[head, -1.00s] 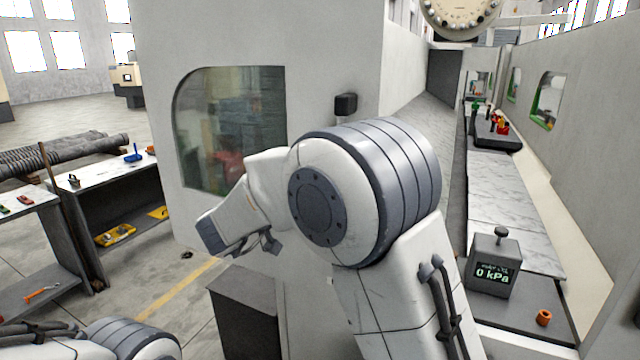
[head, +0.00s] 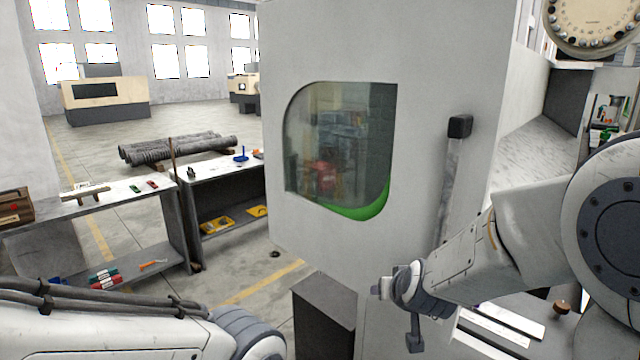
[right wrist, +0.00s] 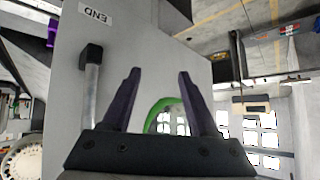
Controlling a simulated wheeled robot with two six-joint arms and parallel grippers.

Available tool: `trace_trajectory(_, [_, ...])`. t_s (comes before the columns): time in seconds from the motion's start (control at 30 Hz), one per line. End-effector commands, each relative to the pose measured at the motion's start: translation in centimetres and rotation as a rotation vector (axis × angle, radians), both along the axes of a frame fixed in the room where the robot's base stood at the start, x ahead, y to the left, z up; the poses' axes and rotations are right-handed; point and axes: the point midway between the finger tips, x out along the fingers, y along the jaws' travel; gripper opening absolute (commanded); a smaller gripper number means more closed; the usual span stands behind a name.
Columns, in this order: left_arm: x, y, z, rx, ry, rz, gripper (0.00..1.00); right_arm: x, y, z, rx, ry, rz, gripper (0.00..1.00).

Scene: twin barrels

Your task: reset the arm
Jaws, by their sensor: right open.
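My right arm (head: 470,262) reaches in from the right in the head view, bent, with its wrist low in front of the white machine cabinet (head: 430,60). In the right wrist view my right gripper (right wrist: 158,73) is open, its two dark fingers apart with nothing between them. The cabinet's pale wall and green-edged window (right wrist: 165,108) lie beyond the fingers. My left arm (head: 110,325) lies along the bottom left of the head view. Its gripper is out of the picture.
A grey handle with a black end (head: 460,127) stands out on the cabinet close to my right arm; it also shows in the wrist view (right wrist: 92,55). A dark box (head: 325,310) stands below the window. Workbenches (head: 130,200) with tools are at left.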

Motion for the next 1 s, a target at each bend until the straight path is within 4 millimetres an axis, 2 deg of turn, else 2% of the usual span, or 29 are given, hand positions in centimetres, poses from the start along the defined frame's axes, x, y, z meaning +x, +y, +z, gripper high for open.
trace_trajectory(0.03, [0.0,0.0,0.0,0.000,0.000,0.000,0.50,-2.1,-0.4,-1.5,0.002,0.083,0.019,0.59])
trace_trajectory(0.2, [0.0,0.0,0.0,0.000,0.000,0.000,0.50,-8.0,-1.4,-4.9,-0.008,0.302,0.056,0.59])
trace_trajectory(0.53, [0.0,0.0,0.0,0.000,0.000,0.000,0.50,-17.2,-4.1,-8.2,-0.058,0.612,0.056,0.59])
trace_trajectory(0.77, [0.0,0.0,-1.7,0.000,0.000,0.000,0.50,-19.2,0.5,-8.4,-0.094,0.645,0.209,0.59])
trace_trajectory(1.0, [0.0,0.0,-3.6,0.000,0.000,0.001,0.50,-23.1,5.4,-8.4,-0.144,0.689,0.405,0.59])
